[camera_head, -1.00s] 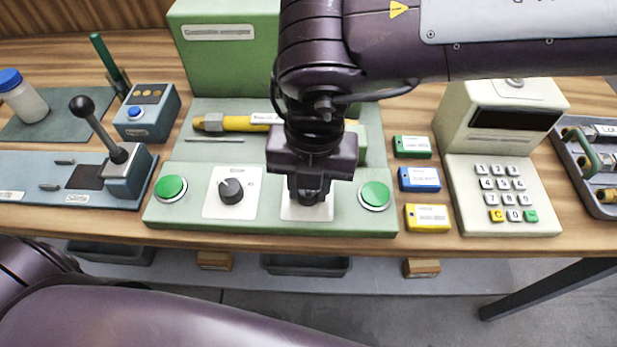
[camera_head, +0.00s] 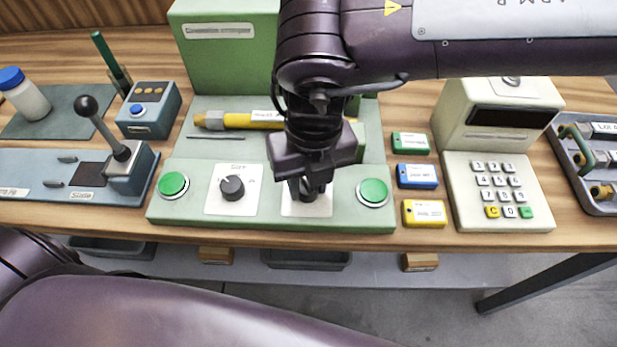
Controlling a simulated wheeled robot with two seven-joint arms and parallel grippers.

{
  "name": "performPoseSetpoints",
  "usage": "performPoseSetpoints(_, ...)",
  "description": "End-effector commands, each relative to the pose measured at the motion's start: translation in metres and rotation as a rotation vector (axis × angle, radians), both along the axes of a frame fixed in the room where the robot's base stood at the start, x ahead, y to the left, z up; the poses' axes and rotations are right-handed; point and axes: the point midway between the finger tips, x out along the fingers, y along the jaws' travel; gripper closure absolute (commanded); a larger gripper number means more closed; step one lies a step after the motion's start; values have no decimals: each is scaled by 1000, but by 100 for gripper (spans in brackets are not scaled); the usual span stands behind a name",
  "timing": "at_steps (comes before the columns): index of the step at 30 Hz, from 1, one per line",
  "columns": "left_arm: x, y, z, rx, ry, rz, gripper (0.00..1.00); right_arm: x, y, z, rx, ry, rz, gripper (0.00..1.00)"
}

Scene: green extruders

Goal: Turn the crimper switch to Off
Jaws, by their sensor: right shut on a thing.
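The green crimper (camera_head: 225,50) stands at the back, with a green front panel. On the panel a black rotary knob (camera_head: 232,188) sits on a white plate, left of my right gripper. A second white plate (camera_head: 292,208) carries another knob, mostly hidden under my right gripper (camera_head: 309,192). My right gripper points down and is shut on this second knob (camera_head: 307,196). Its label is hidden by the gripper. A round green button lies at each end, left (camera_head: 173,185) and right (camera_head: 373,192). My left gripper is not in view; only part of my left arm shows at the lower left.
A blue lever unit (camera_head: 128,172) and a blue button box (camera_head: 149,110) stand left. Blue, green and yellow tags (camera_head: 424,213) lie right of the panel, beside a beige keypad terminal (camera_head: 498,195). A yellow tool (camera_head: 240,120) lies behind the knobs.

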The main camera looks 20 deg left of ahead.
Motion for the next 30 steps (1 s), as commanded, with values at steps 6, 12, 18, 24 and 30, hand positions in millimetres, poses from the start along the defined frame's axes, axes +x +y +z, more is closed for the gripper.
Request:
performPoseSetpoints(6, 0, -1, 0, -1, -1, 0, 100, 1, 1, 1, 3, -3, 1, 67)
performPoseSetpoints(12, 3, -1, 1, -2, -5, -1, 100, 0, 0, 1, 2, -1, 0, 48)
performPoseSetpoints(18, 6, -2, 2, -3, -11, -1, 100, 0, 0, 1, 1, 0, 0, 48)
performPoseSetpoints(24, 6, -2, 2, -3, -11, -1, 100, 2, 0, 19, 3, -4, 0, 48)
performPoseSetpoints(30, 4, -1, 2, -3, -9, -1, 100, 3, -2, 54, 3, -4, -1, 48)
